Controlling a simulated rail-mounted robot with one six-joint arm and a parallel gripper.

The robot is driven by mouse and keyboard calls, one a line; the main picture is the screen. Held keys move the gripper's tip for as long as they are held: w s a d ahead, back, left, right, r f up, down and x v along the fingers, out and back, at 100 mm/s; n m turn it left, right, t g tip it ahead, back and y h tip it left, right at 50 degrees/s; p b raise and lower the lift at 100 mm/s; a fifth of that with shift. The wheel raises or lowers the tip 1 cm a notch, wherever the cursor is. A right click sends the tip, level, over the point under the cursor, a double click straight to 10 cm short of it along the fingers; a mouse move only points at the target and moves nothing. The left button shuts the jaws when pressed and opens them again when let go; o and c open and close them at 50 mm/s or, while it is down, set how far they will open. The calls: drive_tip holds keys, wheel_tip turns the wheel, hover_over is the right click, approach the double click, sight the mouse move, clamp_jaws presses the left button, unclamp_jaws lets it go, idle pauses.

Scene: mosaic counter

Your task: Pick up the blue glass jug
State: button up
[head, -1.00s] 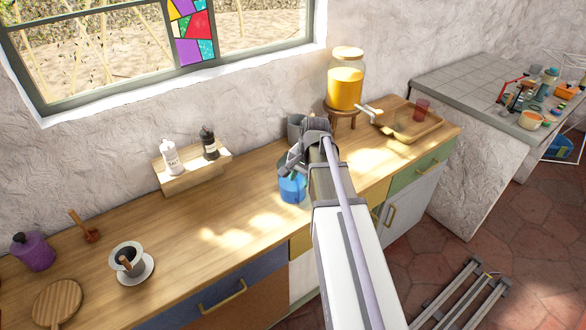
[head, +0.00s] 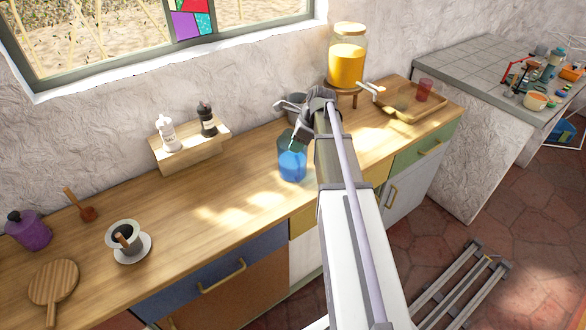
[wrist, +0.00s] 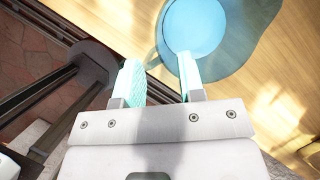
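The blue glass jug (head: 291,167) stands upright on the wooden counter (head: 215,205), just below my gripper (head: 299,143) in the head view. In the wrist view the jug (wrist: 197,28) is seen from above at the top, with its handle (wrist: 155,57) towards the lower left. My gripper (wrist: 160,80) shows its two pale green fingers apart with nothing clamped between them. The handle lies just beyond the gap between the fingertips. The right fingertip overlaps the jug's near edge in the picture; I cannot tell whether they touch.
A grey pot (head: 292,106) stands close behind the jug. A drink dispenser (head: 347,58) and a wooden tray (head: 415,112) with a red cup (head: 425,89) are to the right. Two bottles stand on a small shelf (head: 190,148) to the left.

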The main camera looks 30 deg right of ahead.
sight(291, 153)
drive_tip(key=b+x, duration=0.5)
drive_tip(key=shift+f, duration=0.2)
drive_tip(key=shift+r, duration=0.25)
clamp_jaws()
idle(0.8)
